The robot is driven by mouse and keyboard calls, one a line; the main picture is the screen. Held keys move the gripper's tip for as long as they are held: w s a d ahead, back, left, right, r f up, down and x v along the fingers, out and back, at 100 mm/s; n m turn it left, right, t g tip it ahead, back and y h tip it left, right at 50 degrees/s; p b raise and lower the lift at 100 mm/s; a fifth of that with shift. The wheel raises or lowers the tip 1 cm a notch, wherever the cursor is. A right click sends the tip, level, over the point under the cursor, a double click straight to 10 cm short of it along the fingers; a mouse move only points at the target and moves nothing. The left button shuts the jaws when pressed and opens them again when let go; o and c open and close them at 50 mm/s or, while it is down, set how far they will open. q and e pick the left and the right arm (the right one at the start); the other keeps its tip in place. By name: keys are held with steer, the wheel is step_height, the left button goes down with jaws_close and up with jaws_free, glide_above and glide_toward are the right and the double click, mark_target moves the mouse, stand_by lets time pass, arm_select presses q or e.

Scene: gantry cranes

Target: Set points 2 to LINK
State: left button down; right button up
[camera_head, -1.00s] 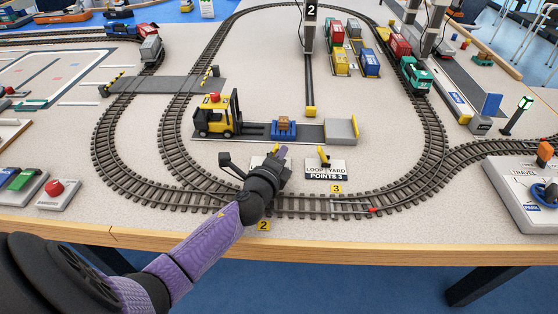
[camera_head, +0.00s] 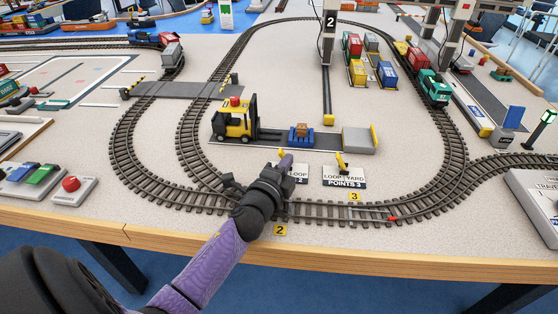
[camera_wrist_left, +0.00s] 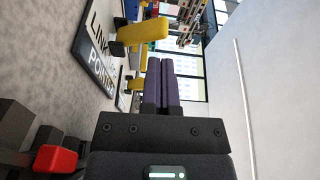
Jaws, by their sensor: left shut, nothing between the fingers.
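The points 2 plate (camera_head: 300,173) lies in front of the loading strip, partly hidden by my left gripper. In the left wrist view its label (camera_wrist_left: 98,55) shows LINK and part of POINTS, with a yellow lever (camera_wrist_left: 146,30) on a dark base. I cannot tell which way that lever leans. My left gripper (camera_head: 286,160) is shut and empty, above and beside the left part of the plate. Its purple fingers (camera_wrist_left: 166,75) are together to the right of the lever in the wrist view. Contact is not clear. My right gripper is not in view.
The points 3 plate (camera_head: 344,180) with its yellow lever (camera_head: 342,160) stands close on the right. A yellow forklift (camera_head: 235,120) and a blue pallet load (camera_head: 301,134) stand behind. Track (camera_head: 330,212) curves in front, near the wooden table edge (camera_head: 400,262).

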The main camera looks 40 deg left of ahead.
arm_select(q)
steer(key=p+v, duration=0.1)
steer(key=v, duration=0.6)
steer(key=shift+s, duration=0.35)
